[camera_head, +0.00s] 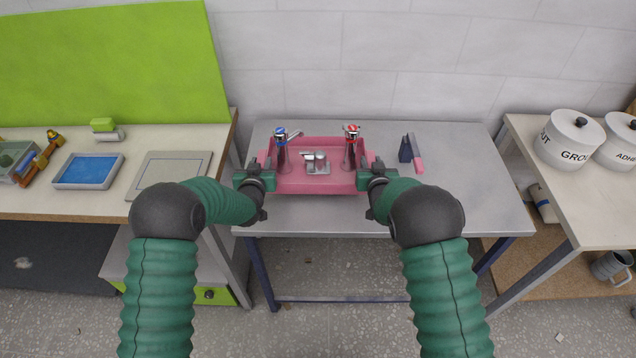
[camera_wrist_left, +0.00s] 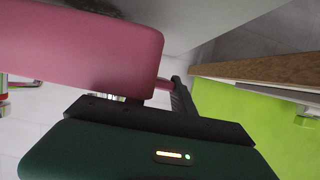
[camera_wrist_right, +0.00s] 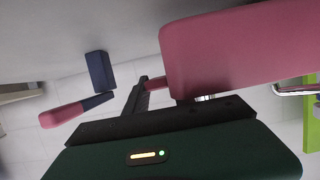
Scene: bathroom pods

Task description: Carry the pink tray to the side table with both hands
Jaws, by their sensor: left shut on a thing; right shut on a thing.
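The pink tray (camera_head: 300,180) is over the middle of the grey metal table (camera_head: 460,195), near its back. It carries a tap-like item with a blue top (camera_head: 282,150), another with a red top (camera_head: 351,150), and a small grey holder with cups (camera_head: 317,163). My left gripper (camera_head: 262,172) is shut on the tray's left end; the tray's pink side also shows in the left wrist view (camera_wrist_left: 80,50). My right gripper (camera_head: 368,172) is shut on the tray's right end, which shows in the right wrist view (camera_wrist_right: 240,50). I cannot tell whether the tray touches the table.
A pink-handled tool with a dark block (camera_head: 411,152) lies right of the tray. The left bench (camera_head: 120,205) holds a blue-filled tray (camera_head: 88,171) and a grey board (camera_head: 170,170). The right table (camera_head: 545,185) carries white canisters (camera_head: 570,142); its front left is bare.

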